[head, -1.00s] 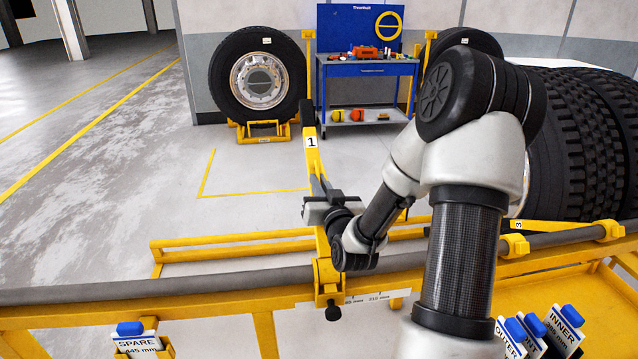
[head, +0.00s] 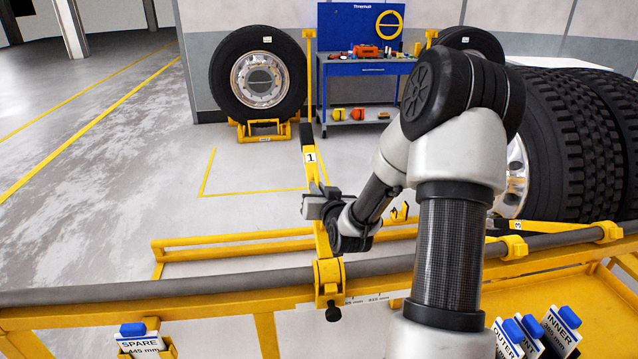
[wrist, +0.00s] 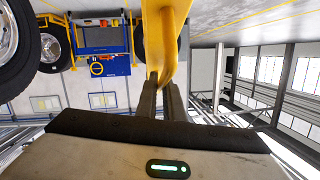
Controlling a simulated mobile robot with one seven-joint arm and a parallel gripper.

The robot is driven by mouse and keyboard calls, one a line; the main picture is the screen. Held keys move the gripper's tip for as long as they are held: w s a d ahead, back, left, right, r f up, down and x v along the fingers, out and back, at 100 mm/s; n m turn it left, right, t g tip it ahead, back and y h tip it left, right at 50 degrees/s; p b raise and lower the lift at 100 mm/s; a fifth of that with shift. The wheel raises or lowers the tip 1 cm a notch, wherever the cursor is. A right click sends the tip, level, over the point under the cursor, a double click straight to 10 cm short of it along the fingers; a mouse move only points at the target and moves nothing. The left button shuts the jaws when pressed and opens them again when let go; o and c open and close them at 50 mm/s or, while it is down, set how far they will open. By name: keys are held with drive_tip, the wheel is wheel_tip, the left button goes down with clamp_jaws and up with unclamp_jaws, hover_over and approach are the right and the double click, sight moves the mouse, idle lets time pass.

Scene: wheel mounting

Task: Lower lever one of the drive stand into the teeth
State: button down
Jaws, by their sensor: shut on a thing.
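Lever one (head: 311,172) is a yellow bar with a white "1" label and a dark tip. It stands tilted away from me, rising from a yellow collar (head: 329,274) on the grey rail of the drive stand (head: 150,294). My gripper (head: 318,206) is shut on the lever about midway between label and collar. In the wrist view, the two dark fingers of my gripper (wrist: 161,88) lie on either side of the yellow lever (wrist: 165,30). The teeth cannot be made out in either view.
A lever marked 3 (head: 540,227) lies low at the right. Large tires (head: 585,140) stand behind it. A wheel (head: 262,85) on a yellow cradle and a blue workbench (head: 366,68) stand at the back. Label cards (head: 143,340) sit at the front. The left floor is clear.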

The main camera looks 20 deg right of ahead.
drive_tip(key=w+f+g+y+p, duration=0.2)
drive_tip(key=f+g, duration=0.9)
drive_tip(key=f, duration=0.9)
drive_tip(key=shift+w+d+f+m+y, duration=0.15)
drive_tip(key=shift+w+d+m+y, duration=0.3)
drive_tip(key=shift+w, duration=0.2)
drive_tip(key=c, duration=1.9)
unclamp_jaws()
drive_tip(key=p+v, duration=0.2)
drive_tip(key=v, duration=1.5)
